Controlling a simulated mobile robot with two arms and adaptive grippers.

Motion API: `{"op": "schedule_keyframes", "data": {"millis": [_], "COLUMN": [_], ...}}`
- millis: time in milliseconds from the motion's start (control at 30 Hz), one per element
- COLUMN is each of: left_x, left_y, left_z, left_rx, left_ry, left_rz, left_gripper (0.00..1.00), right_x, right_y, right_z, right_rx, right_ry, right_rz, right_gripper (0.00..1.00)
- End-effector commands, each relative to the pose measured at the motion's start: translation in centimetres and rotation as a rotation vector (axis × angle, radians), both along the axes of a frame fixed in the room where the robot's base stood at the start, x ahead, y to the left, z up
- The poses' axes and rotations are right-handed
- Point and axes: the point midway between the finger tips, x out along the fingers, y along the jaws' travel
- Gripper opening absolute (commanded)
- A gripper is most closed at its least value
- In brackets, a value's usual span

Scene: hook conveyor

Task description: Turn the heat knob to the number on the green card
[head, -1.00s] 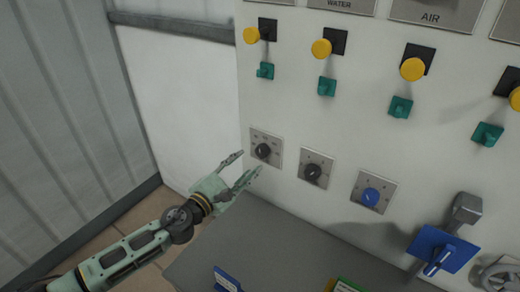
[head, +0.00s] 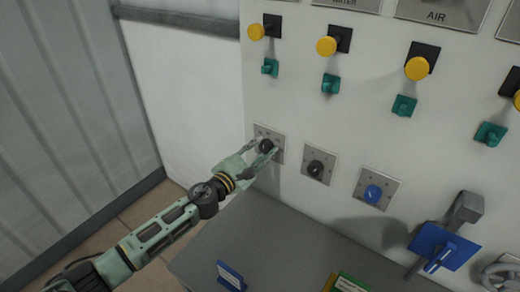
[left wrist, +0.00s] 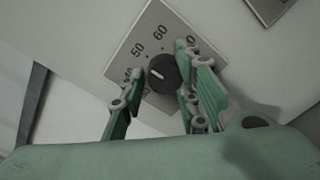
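The leftmost black knob (head: 266,146) sits on a square metal plate with a number scale on the white panel. In the left wrist view the knob (left wrist: 163,72) has a white mark pointing left; 50 and 60 are readable on its plate, other numbers are partly hidden. My left gripper (head: 264,149) is at this knob, its fingers open on either side of it. A gap shows at the left finger; I cannot tell whether the right finger touches. The green card (head: 351,285) stands at the bottom edge, its number unreadable. My right gripper is out of view.
Another black knob (head: 317,168) and a blue knob (head: 372,193) sit to the right. A blue card (head: 230,276) stands on the grey surface (head: 262,240).

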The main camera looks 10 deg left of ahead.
Motion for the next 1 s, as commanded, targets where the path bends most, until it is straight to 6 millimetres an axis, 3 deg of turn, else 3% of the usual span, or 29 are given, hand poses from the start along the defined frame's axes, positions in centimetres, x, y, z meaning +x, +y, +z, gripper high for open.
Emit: {"op": "schedule_keyframes", "data": {"millis": [300,667,1000], "left_x": [0.09,0.18,0.29], "left_y": [0.23,0.39,0.59], "left_z": [0.15,0.25,0.16], "left_rx": [0.000,-0.068,-0.312], "left_ry": [-0.002,0.023,0.120], "left_rz": [0.005,0.008,0.010], "left_gripper": [0.01,0.01,0.01], "right_x": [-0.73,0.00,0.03], "right_y": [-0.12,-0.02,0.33], "right_z": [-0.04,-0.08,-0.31], "right_rx": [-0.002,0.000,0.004], "right_ry": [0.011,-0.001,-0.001], "right_rz": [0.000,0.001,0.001], "right_gripper": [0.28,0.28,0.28]}}
